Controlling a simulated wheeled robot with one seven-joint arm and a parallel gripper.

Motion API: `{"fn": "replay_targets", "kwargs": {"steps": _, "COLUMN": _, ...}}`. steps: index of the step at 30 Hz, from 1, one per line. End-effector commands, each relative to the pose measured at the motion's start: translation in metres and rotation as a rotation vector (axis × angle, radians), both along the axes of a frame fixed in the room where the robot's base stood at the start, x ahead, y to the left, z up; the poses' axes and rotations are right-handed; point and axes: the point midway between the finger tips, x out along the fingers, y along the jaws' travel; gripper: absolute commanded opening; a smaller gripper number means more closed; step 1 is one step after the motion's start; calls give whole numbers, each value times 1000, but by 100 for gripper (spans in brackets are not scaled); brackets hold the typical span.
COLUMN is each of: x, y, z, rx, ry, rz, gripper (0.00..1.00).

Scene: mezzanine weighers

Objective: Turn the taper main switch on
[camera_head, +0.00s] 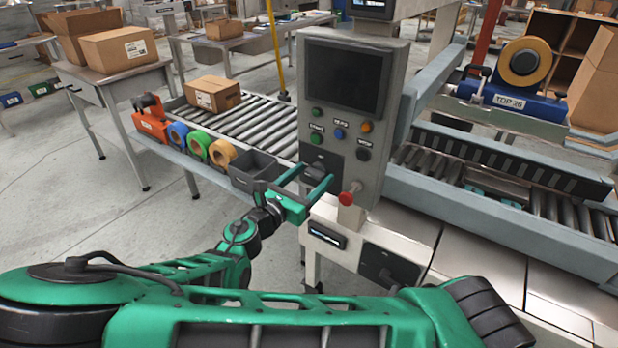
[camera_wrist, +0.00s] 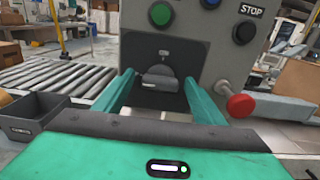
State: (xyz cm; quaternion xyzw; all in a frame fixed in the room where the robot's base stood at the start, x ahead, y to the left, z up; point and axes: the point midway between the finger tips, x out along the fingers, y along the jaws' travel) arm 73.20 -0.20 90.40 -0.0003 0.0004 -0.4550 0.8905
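The taper's grey control box (camera_head: 393,112) stands in the middle of the head view, with a dark screen and coloured buttons. In the wrist view my gripper (camera_wrist: 158,92) has one finger on each side of the knob, with gaps between. Whether the fingertips touch the plate I cannot tell.
A red mushroom button (camera_wrist: 240,105) sticks out close to the right finger. A STOP button (camera_wrist: 244,33) and green button (camera_wrist: 160,14) sit above. A grey bin (camera_head: 254,170), tape rolls (camera_head: 200,146) and a roller conveyor (camera_head: 240,122) lie to the left.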

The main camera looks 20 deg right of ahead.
Motion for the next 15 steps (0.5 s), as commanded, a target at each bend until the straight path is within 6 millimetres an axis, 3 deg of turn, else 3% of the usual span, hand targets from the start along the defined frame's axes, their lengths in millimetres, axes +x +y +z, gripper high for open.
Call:
{"fn": "replay_targets", "kwargs": {"steps": 1, "x": 0, "y": 0, "z": 0, "rx": 0, "ry": 0, "rz": 0, "gripper": 55}}
{"fn": "replay_targets", "kwargs": {"steps": 5, "x": 0, "y": 0, "z": 0, "rx": 0, "ry": 0, "rz": 1, "gripper": 23}}
{"fn": "replay_targets", "kwargs": {"steps": 15, "x": 0, "y": 1, "z": -1, "rx": 21, "ry": -26, "rz": 2, "gripper": 23}}
